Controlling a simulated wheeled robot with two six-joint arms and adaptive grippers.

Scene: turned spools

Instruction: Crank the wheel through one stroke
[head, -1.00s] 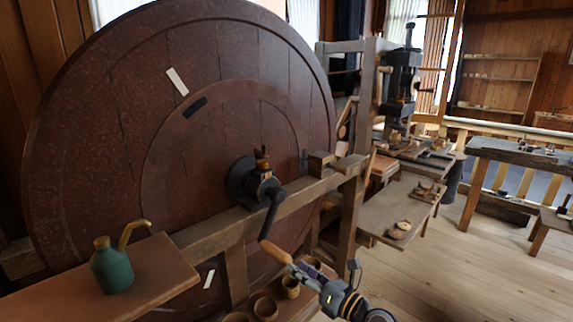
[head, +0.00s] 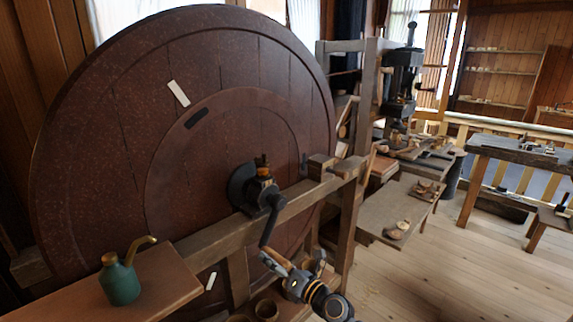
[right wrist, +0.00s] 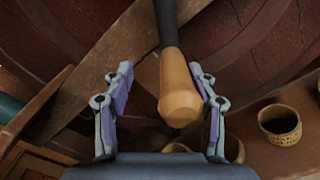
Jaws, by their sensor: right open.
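The large dark red-brown wheel (head: 110,130) stands upright, with a white mark and a black mark on its face. A dark crank arm (head: 270,226) hangs down from its hub and ends in a pale wooden handle (head: 277,259). My right gripper (head: 293,262) is open at the handle. In the right wrist view, the wooden handle (right wrist: 180,92) lies between the spread fingers of the right gripper (right wrist: 161,72), closer to the right finger. I cannot tell whether it touches that finger. My left gripper is not in view.
A wooden beam (head: 225,225) crosses before the wheel. A green can (head: 121,284) with a brass spout stands on a shelf at left. Small cups (head: 266,308) sit below the crank; one shows in the wrist view (right wrist: 280,126).

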